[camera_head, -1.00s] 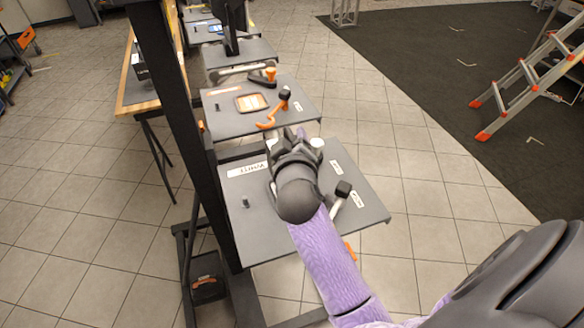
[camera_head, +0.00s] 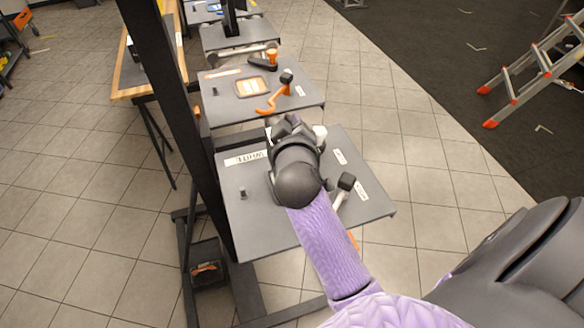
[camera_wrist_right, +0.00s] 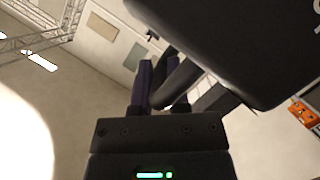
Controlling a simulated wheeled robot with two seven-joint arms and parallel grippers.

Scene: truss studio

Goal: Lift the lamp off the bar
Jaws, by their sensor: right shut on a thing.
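My right gripper (camera_head: 288,128) is above the near grey board (camera_head: 265,215) in the head view, at the end of my purple arm. My wrist hides most of its fingers and what they hold. In the right wrist view the fingers (camera_wrist_right: 161,98) are shut on a dark part joined to a large black body (camera_wrist_right: 235,45), which looks like the lamp. The lamp fills the upper right of that view. The bar cannot be made out for certain, and I cannot tell whether the lamp touches it. My left gripper is not in view.
A black upright post (camera_head: 175,110) stands left of the boards. A farther board (camera_head: 225,108) carries an orange hook (camera_head: 272,101) and a tray (camera_head: 251,87). A black-headed white piece (camera_head: 345,184) lies by my forearm. A ladder (camera_head: 535,70) stands far right, with open floor between.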

